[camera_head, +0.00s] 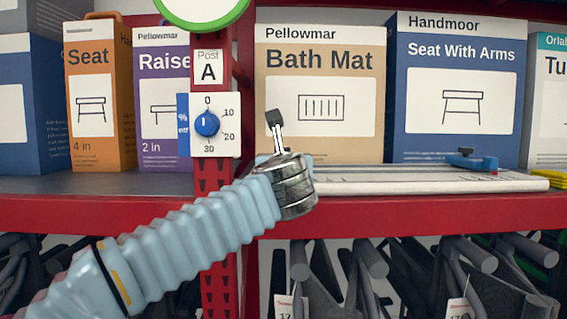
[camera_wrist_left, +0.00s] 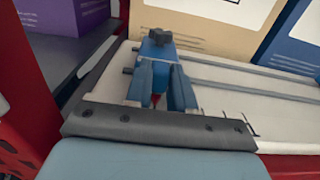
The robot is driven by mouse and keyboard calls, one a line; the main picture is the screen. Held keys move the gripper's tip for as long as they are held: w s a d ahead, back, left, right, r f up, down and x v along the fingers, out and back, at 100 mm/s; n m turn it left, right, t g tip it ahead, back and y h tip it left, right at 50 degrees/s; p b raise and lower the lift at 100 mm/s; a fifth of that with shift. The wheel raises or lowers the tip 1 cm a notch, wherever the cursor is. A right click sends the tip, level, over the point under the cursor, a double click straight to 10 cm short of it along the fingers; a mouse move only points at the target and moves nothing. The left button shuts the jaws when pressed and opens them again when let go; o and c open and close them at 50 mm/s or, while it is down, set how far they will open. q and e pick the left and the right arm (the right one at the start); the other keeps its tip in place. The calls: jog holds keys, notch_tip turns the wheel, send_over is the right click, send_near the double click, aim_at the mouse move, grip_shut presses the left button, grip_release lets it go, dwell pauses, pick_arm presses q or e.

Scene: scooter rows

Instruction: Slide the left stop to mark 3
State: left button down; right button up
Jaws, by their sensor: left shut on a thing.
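The left stop (camera_wrist_left: 158,50) is a blue block with a dark knob, seen in the left wrist view near the left end of the white rail board (camera_wrist_left: 215,98). My left gripper (camera_wrist_left: 162,74) is shut on it, one blue finger on each side; a bit of red shows between the fingers. In the head view, my left wrist (camera_head: 287,185) covers the left end of the rail board (camera_head: 400,181) and hides the stop. A second blue stop (camera_head: 478,162) with a dark knob and a red tip sits near the right end. The mark numbers are unreadable. My right gripper is not in view.
The rail board lies along the front of a red-edged shelf (camera_head: 350,212). A Bath Mat box (camera_head: 318,65) and a blue seat box (camera_head: 455,120) stand close behind it. A red post (camera_head: 218,185) with a dial (camera_head: 207,123) rises left of the board.

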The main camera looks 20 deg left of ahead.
pick_arm(q)
jog(key=d, duration=0.2)
jog(key=w+d, duration=0.1)
jog(key=d, duration=0.1)
jog(key=d+p, duration=0.1)
jog(key=shift+w+d, duration=0.35)
jog(key=shift+d, duration=0.05)
jog(key=c, duration=1)
grip_release()
jog(key=shift+o, duration=0.2)
jog(key=b+v, duration=0.3)
jog(key=v, duration=1)
jog(key=shift+s, duration=0.4)
